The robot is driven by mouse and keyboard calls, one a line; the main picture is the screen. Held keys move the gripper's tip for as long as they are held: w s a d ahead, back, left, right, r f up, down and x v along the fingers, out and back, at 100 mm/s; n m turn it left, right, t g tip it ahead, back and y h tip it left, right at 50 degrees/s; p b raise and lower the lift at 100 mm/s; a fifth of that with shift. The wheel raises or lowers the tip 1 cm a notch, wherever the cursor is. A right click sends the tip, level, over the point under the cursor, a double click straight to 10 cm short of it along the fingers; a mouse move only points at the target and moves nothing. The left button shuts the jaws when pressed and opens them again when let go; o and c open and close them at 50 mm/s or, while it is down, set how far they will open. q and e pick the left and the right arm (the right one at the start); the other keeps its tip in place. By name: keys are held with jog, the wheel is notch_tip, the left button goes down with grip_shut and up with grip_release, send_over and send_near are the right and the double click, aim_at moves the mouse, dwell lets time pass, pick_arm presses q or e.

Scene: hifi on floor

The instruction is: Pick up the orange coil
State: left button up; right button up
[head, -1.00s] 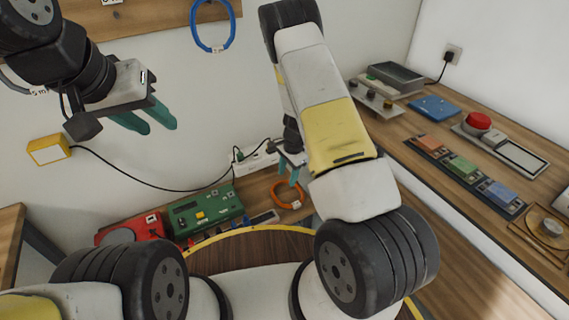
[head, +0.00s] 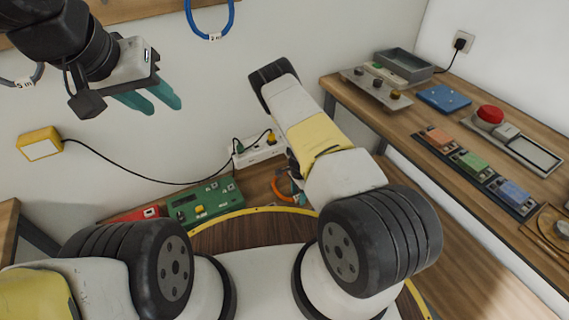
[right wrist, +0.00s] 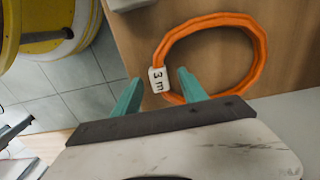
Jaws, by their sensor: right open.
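The orange coil (head: 284,186) lies on the wooden surface below the wall, partly hidden by my right arm in the head view. In the right wrist view, the coil (right wrist: 262,52) shows as a ring with a white "3 m" tag (right wrist: 159,80). My right gripper (right wrist: 159,83) is open. Its teal fingertips appear on either side of the tagged part of the ring; I cannot tell whether they touch it. In the head view this gripper is mostly hidden by its own arm. My left gripper (head: 163,105) is open and empty, raised before the wall at upper left.
A green device (head: 205,201) and a red one (head: 133,214) stand left of the coil. A white power strip (head: 260,151) lies behind it. A blue coil (head: 210,35) hangs on the wall. The wooden bench (head: 405,135) with several devices runs along the right.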

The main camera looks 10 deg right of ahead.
jog(key=shift+f, duration=0.2)
grip_shut()
jog(key=shift+r, duration=0.15)
notch_tip(320, 180, up, 18)
dwell(0.6)
